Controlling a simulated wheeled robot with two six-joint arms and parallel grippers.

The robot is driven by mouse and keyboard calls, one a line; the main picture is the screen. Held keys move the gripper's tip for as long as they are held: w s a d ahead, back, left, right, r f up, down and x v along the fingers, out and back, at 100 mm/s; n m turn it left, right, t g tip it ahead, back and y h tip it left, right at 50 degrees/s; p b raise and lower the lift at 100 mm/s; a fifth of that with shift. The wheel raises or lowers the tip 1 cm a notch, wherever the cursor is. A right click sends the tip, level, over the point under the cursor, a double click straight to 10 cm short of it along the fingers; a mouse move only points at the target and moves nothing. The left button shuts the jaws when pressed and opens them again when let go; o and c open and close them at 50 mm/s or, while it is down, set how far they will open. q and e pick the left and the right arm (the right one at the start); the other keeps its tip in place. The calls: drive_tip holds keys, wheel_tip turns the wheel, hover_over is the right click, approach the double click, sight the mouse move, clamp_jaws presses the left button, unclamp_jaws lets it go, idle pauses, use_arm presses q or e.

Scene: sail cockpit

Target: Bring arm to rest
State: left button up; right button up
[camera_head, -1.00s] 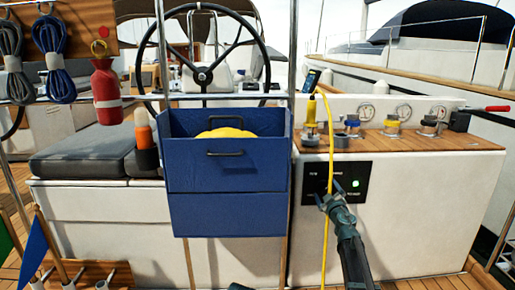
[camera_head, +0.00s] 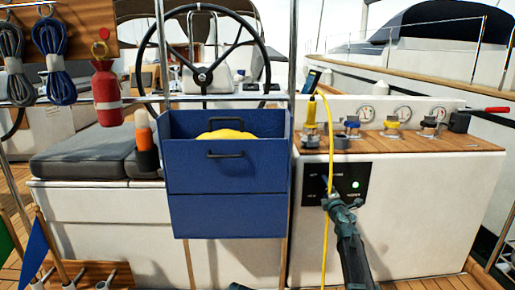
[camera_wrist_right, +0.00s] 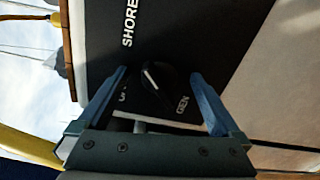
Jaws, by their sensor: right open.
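My right gripper (camera_head: 335,202) is open in front of the black switch panel (camera_head: 363,184) on the white cabinet. In the right wrist view its blue fingers (camera_wrist_right: 160,95) stand apart on either side of a black rotary knob (camera_wrist_right: 172,86), with gaps between them and the knob. The knob's white mark points to the upper left of that view, roughly toward the "SHORE" label. A "GEN" label shows below the knob, and another label is partly hidden by a finger. A green light (camera_head: 356,184) is lit on the panel.
A yellow cable (camera_head: 327,245) hangs past the panel close to my right gripper. A blue box (camera_head: 228,215) holding something yellow (camera_head: 226,134) is to the left. The wooden counter (camera_head: 460,142) above carries several fittings. White cabinet front to the right is clear.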

drive_tip(key=n, duration=0.4)
drive_tip(key=shift+r+n, duration=0.1)
drive_tip(key=shift+n, duration=0.3)
drive_tip(key=shift+s+a, duration=0.1)
